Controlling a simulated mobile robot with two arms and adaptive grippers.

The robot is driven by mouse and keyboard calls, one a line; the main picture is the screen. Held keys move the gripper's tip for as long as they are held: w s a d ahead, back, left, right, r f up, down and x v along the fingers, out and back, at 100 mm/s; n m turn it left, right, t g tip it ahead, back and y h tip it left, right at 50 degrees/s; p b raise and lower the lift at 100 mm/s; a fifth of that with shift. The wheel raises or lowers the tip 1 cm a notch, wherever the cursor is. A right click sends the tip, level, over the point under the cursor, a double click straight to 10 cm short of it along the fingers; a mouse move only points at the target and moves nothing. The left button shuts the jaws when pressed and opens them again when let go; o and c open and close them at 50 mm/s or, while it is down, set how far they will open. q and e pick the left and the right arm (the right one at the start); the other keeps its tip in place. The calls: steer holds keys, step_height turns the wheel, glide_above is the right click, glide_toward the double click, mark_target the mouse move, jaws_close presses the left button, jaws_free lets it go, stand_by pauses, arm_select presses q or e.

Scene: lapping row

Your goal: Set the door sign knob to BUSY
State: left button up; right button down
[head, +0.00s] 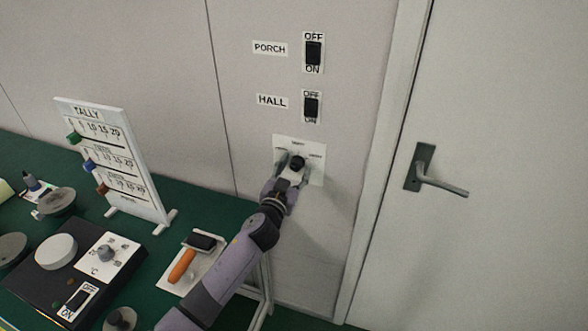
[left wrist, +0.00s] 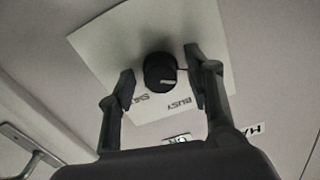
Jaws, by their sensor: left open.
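The door sign knob (head: 298,163) is a round black knob on a white plate (head: 316,178) on the wall, below the HALL switch. It also shows in the left wrist view (left wrist: 160,73), with a pale pointer mark on its right side there. The BUSY label (left wrist: 178,107) is upside down below the knob in that view; another label beside it is hard to read. My left gripper (head: 292,167) is open, its fingers on either side of the knob. I cannot tell whether they touch it. My right gripper is not in view.
PORCH (head: 313,53) and HALL (head: 311,106) switches are above the plate. A door with a lever handle (head: 440,186) is on the right.

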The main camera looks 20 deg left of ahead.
arm_select(q)
jaws_close()
stand_by(0.5)
steer(key=shift+m, duration=0.4)
steer(key=m, duration=0.5)
steer(key=shift+m, duration=0.4)
steer(key=m, duration=0.5)
